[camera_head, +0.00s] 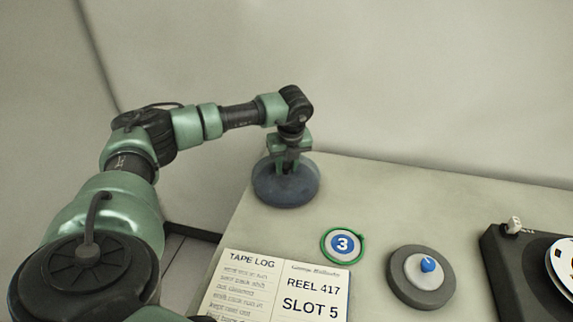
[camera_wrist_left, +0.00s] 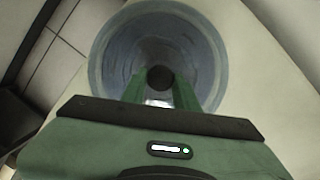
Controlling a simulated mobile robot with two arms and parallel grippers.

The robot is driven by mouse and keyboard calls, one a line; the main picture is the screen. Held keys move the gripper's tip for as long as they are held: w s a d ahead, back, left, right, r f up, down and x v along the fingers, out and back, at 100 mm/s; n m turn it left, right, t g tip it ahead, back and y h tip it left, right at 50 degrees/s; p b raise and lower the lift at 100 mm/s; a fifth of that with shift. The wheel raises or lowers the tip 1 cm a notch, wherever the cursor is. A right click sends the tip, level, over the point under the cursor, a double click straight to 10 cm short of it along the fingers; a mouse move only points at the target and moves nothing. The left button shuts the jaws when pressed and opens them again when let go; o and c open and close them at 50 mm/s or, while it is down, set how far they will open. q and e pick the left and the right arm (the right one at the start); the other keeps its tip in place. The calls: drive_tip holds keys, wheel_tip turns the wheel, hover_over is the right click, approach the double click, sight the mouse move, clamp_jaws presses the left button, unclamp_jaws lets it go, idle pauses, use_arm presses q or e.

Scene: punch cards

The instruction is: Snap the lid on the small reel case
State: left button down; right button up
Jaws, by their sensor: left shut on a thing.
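My left gripper (camera_head: 285,166) points down at the table's far left corner, shut on the middle of a round, translucent blue-grey lid (camera_head: 300,190). In the left wrist view the lid (camera_wrist_left: 105,60) spreads around both fingers (camera_wrist_left: 160,92), with a dark round knob between them. I cannot tell whether the lid rests on the table or hangs just above it. A round grey piece (camera_head: 401,290), seemingly the small reel case, lies flat to the right and nearer, apart from the lid. It has a pale disc and a blue knob (camera_head: 428,264) in its middle. My right gripper is out of view.
An open tape log book (camera_head: 318,278) reading "REEL 417, SLOT 5" lies at the front. A green-rimmed round piece marked 3 (camera_head: 343,244) lies behind it. A dark tape machine (camera_head: 512,262) with a white reel stands at right. The table's back middle is clear.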

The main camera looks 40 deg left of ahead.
sight(285, 164)
use_arm(q)
drive_tip(key=shift+f, duration=0.25)
idle(0.4)
drive_tip(key=shift+b+x, duration=0.7)
drive_tip(key=shift+x, duration=0.15)
drive_tip(key=c, duration=1)
unclamp_jaws()
drive_tip(key=shift+s+d, duration=0.1)
drive_tip(key=shift+d, duration=0.15)
drive_tip(key=shift+c, duration=1)
drive_tip(key=shift+r, duration=0.1)
drive_tip(key=shift+w+a+r+p+v, duration=0.15)
drive_tip(key=shift+a+p+v, duration=0.1)
drive_tip(key=shift+p+v, duration=0.75)
drive_tip(key=shift+w+a+p+v, duration=0.2)
drive_tip(key=shift+p+v, duration=0.45)
drive_tip(key=shift+v, duration=0.65)
drive_tip(key=shift+w+a+r+p+v, duration=0.1)
drive_tip(key=shift+a+p+v, duration=0.15)
drive_tip(key=shift+p+v, duration=0.7)
